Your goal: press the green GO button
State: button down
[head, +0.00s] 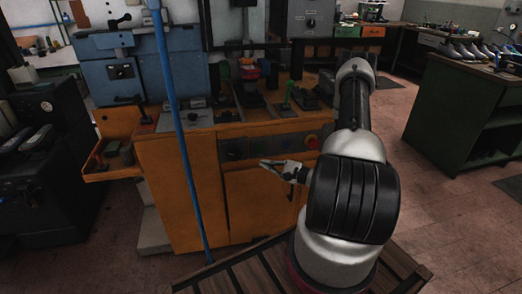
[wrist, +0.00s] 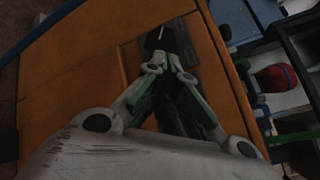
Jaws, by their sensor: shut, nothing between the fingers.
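The orange machine (head: 175,180) stands in front of me, with a dark control panel (head: 234,148) on its front. I cannot make out a green GO button on that panel. Touching or apart, I cannot tell.
A blue pole (head: 182,130) stands left of my gripper. An orange tray (head: 105,172) juts out at left. A green workbench (head: 450,115) stands at right, with open floor before it.

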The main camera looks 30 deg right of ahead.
aim_at(261, 148)
jog(key=shift+w+d, duration=0.35)
jog(key=shift+w, duration=0.9)
jog(key=shift+w+d, duration=0.4)
jog(key=shift+w, duration=0.85)
jog(key=shift+w+d, duration=0.35)
jog(key=shift+w, duration=0.9)
jog(key=shift+w+d, duration=0.1)
jog(key=shift+w, duration=0.3)
